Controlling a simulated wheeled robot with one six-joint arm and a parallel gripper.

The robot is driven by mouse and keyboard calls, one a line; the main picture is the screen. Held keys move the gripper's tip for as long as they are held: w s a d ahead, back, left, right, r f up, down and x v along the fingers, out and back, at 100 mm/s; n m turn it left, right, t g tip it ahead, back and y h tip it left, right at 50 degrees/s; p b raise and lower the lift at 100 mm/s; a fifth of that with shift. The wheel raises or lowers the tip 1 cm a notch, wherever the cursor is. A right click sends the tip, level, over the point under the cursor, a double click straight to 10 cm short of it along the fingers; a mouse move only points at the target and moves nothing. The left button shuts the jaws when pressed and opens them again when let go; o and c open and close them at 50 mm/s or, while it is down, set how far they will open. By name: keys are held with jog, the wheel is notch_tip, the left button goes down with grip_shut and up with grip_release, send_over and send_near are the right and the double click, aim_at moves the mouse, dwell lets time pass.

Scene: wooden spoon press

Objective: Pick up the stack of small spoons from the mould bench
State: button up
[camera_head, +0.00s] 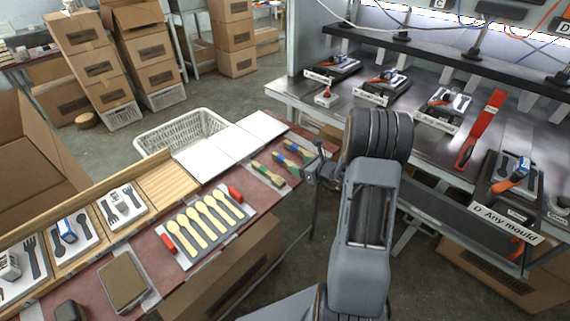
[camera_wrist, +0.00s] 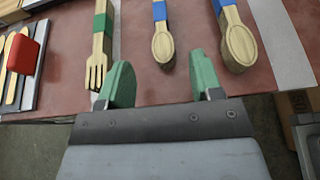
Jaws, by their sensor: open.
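A stack of small wooden spoons (camera_wrist: 163,45) with a blue band lies on a red-topped bench (camera_wrist: 135,45), in the middle of the wrist view. In the head view it is one of the blue-banded bundles (camera_head: 290,158) on that bench's right part. My gripper (camera_wrist: 162,78) is open, with green fingers on either side of the small spoon's line. The spoon bowl lies just beyond the fingertips, and nothing is between the fingers. In the head view my gripper (camera_head: 318,168) is at the bench's right edge, partly hidden by my arm.
A green-banded fork stack (camera_wrist: 100,50) lies left of the small spoons, a larger blue-banded spoon stack (camera_wrist: 238,42) right. A tray of several spoons (camera_head: 188,258) with red end blocks (camera_head: 235,194) is further left. A metal bench with moulds (camera_head: 388,84) stands at right.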

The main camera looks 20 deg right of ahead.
aim_at(286, 161)
jog(key=shift+x, duration=3.8)
jog(key=shift+d+r, duration=0.1)
jog(key=shift+c, duration=0.3)
jog(key=c, duration=0.9)
